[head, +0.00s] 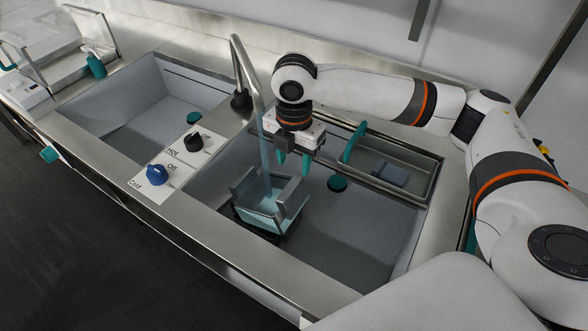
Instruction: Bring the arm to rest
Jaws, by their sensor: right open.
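My right arm reaches in from the right over the right-hand sink. My right gripper (293,162) points down with its two teal fingers apart and nothing between them. It hangs just behind and to the right of a grey, open metal container (292,203) in the sink. I cannot tell how high it is above the sink floor. My left gripper is not in view.
A tall tap (237,55) sends a pale blue stream (266,160) into the container. A black Hot knob (193,142) and blue Cold knob (157,174) sit between the sinks. A metal tray (425,185) holding a blue-grey block (390,173) lies right of the gripper.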

